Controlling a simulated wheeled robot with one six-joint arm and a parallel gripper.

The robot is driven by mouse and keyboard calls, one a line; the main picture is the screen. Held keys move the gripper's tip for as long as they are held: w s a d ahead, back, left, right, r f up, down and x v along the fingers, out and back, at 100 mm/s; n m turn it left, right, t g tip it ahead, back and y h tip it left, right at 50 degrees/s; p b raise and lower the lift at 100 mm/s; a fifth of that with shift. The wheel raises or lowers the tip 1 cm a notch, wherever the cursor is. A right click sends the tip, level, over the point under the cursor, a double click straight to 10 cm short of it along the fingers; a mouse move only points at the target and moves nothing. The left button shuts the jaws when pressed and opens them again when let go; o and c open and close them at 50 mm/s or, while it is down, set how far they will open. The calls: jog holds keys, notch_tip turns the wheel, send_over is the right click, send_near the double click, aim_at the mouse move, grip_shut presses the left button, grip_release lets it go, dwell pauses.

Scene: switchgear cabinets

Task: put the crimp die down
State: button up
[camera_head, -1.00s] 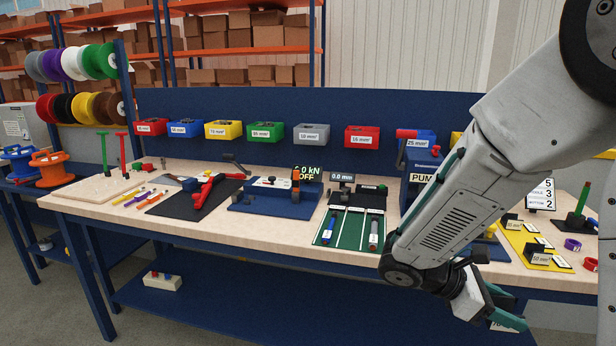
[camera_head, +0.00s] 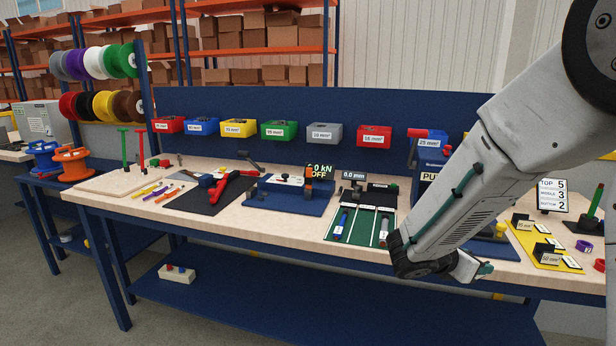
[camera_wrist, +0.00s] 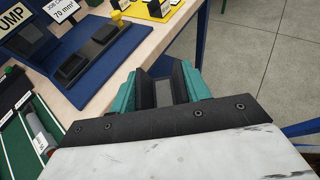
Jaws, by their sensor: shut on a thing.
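My gripper (camera_head: 484,268) is at the bench's front edge in the head view, partly hidden by my forearm. In the wrist view its teal fingers (camera_wrist: 166,88) are closed around a dark grey, block-like crimp die (camera_wrist: 163,94). The die is hidden in the head view. A yellow mat (camera_head: 533,252) with black die blocks and white labels lies on the bench, right of my gripper. A corner of the mat (camera_wrist: 158,10) shows at the top of the wrist view. A blue plate (camera_wrist: 98,68) with black blocks and a "70 mm²" sign lies left of my gripper.
The wooden bench top (camera_head: 290,222) has a green board (camera_head: 362,226) left of my arm. A blue "PUMP" unit (camera_head: 430,160) stands behind my arm. A sign (camera_head: 552,195) reads TOP 5, MIDDLE 3, BOTTOM 2. Open floor (camera_wrist: 265,60) lies beyond the bench edge.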

jog(key=w+a+f+n+t+y, duration=0.4)
jog(key=w+a+n+t+y, duration=0.3)
jog(key=w+a+n, duration=0.3)
jog(key=shift+w+t+y, duration=0.4)
jog(key=shift+w+y, duration=0.3)
jog(key=shift+w, duration=0.1)
jog(key=shift+a+f, duration=0.1)
